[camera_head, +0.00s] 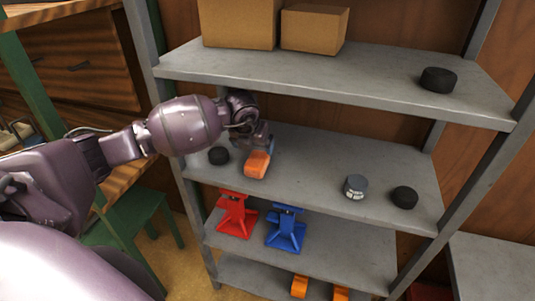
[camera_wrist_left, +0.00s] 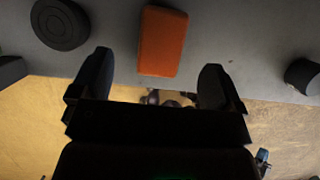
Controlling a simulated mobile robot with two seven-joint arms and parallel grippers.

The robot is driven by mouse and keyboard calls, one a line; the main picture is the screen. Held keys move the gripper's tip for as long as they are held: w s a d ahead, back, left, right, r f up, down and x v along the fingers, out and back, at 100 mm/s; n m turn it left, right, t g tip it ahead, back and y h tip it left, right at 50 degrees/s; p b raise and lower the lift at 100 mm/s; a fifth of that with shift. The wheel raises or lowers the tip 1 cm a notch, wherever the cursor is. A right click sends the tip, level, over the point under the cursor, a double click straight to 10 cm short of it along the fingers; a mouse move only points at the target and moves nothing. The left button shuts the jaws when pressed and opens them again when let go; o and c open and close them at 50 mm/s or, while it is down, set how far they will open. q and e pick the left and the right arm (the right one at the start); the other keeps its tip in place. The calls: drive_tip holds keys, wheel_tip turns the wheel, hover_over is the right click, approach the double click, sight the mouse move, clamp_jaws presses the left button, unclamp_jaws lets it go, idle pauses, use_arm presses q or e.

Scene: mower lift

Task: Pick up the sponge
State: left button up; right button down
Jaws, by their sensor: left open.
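The orange sponge (camera_head: 256,164) lies on the middle shelf near its front edge, left of the middle. In the left wrist view the sponge (camera_wrist_left: 162,42) is an upright orange block at top centre. My left gripper (camera_head: 258,142) reaches over the shelf just behind and above the sponge, and hides part of it. In the left wrist view my left gripper (camera_wrist_left: 156,72) is open, with one finger on each side of the sponge's line and gaps to both sides. Its fingers do not appear to touch the sponge. My right gripper is not in view.
The grey middle shelf (camera_head: 310,175) also holds a black puck (camera_head: 218,156) left of the gripper, a grey tin (camera_head: 355,187) and another black puck (camera_head: 404,197). The upper shelf (camera_head: 350,78) is above, with cardboard boxes (camera_head: 240,22). Red (camera_head: 236,215) and blue (camera_head: 286,232) jack stands are below.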

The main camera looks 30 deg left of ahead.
sight(259, 155)
use_arm(q)
drive_tip(key=shift+w+f, duration=0.35)
drive_tip(key=shift+x, duration=0.9)
drive_tip(key=p+x, duration=0.1)
drive_tip(key=x, duration=0.3)
drive_tip(key=shift+w+d, duration=0.1)
drive_tip(key=shift+d, duration=0.05)
drive_tip(key=shift+w+f, duration=0.15)
drive_tip(key=shift+f, duration=0.2)
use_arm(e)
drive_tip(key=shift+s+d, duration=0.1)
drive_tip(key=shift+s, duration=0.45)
use_arm(q)
drive_tip(key=c, duration=0.9)
drive_tip(key=shift+c, duration=0.5)
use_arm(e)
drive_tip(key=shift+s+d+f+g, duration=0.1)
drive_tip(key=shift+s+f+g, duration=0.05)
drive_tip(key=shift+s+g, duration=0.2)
use_arm(q)
drive_tip(key=shift+r, duration=0.15)
